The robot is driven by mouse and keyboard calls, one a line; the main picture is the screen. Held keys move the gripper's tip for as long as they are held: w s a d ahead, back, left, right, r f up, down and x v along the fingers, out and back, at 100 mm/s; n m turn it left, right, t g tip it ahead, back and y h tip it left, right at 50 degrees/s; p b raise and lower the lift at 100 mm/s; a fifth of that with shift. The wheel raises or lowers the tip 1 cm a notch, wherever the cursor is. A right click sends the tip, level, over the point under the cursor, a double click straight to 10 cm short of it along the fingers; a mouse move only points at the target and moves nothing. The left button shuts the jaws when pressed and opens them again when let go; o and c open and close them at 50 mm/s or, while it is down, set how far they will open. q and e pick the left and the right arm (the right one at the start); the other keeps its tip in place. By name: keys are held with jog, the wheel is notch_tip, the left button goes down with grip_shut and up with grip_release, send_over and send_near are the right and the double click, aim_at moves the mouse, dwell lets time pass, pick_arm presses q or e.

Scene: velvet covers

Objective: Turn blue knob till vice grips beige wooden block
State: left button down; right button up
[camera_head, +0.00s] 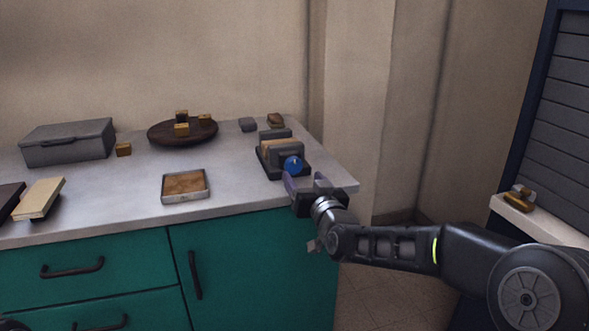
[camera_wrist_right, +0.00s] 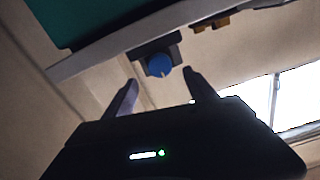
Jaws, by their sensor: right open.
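The blue knob (camera_head: 293,164) is on the near end of the dark grey vice (camera_head: 268,163), which stands on the counter near its right end. The beige wooden block (camera_head: 281,144) sits between the vice jaws; whether both jaws touch it I cannot tell. My right gripper (camera_head: 305,182) is open and empty, just in front of the knob. In the right wrist view the knob (camera_wrist_right: 159,65) shows beyond and between the two spread fingers (camera_wrist_right: 160,88), apart from them. My left gripper is not in view.
The grey counter (camera_head: 240,160) has its front edge below the vice. A shallow tray (camera_head: 186,199) lies left of the vice, a dark round plate (camera_head: 158,138) with small blocks behind it. A grey box (camera_head: 68,142) stands far left. Small blocks (camera_head: 275,120) lie behind the vice.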

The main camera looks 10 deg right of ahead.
aim_at(295, 167)
jog(key=w, duration=0.7)
jog(key=shift+a, duration=0.25)
jog(key=shift+c, duration=0.2)
jog(key=c, duration=1.3)
